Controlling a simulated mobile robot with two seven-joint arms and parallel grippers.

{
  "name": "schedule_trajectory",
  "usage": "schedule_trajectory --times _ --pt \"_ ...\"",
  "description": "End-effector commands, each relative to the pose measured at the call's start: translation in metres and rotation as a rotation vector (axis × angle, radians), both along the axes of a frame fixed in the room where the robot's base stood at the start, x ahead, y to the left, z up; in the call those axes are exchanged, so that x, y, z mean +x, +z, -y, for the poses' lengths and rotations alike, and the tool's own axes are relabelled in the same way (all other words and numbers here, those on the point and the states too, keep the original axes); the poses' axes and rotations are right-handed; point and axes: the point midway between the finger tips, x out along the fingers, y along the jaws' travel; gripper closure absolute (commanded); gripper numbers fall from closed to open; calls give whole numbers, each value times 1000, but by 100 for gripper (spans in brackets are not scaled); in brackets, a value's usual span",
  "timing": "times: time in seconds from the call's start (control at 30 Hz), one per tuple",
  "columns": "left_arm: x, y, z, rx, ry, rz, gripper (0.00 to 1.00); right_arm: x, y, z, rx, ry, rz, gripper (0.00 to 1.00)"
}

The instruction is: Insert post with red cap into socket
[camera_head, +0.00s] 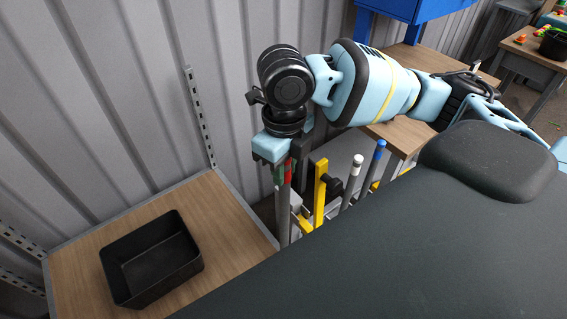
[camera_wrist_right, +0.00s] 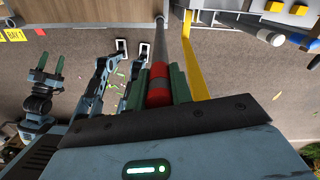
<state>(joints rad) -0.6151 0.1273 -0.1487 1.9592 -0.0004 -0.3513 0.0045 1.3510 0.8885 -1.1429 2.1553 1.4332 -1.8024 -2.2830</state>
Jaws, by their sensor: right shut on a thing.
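My right gripper (camera_head: 284,163) points down and is shut on the upper end of a grey post (camera_head: 285,212). The post hangs upright, and its red cap (camera_head: 288,171) sits between the fingers. In the right wrist view the red cap (camera_wrist_right: 158,84) lies between my green finger pads, and the grey shaft runs away from it. The post's lower end is hidden behind dark parts in the head view. No socket can be made out clearly. My left gripper (camera_wrist_right: 48,72) shows small in the right wrist view, with its fingers apart and nothing seen between them.
A yellow upright bar (camera_head: 320,192) stands just right of the held post. Posts with a white cap (camera_head: 356,165) and a blue cap (camera_head: 378,155) stand farther right. A black bin (camera_head: 152,258) sits on a wooden shelf at left. A corrugated wall is behind.

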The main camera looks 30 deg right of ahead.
Motion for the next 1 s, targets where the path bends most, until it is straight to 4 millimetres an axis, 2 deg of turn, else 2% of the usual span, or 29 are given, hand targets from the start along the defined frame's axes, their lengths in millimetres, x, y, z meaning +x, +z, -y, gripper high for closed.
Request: schedule_trajectory --times 1.0 --pt "-6 -7 2 -5 5 -18 48 0 -22 0 0 0 1 100"
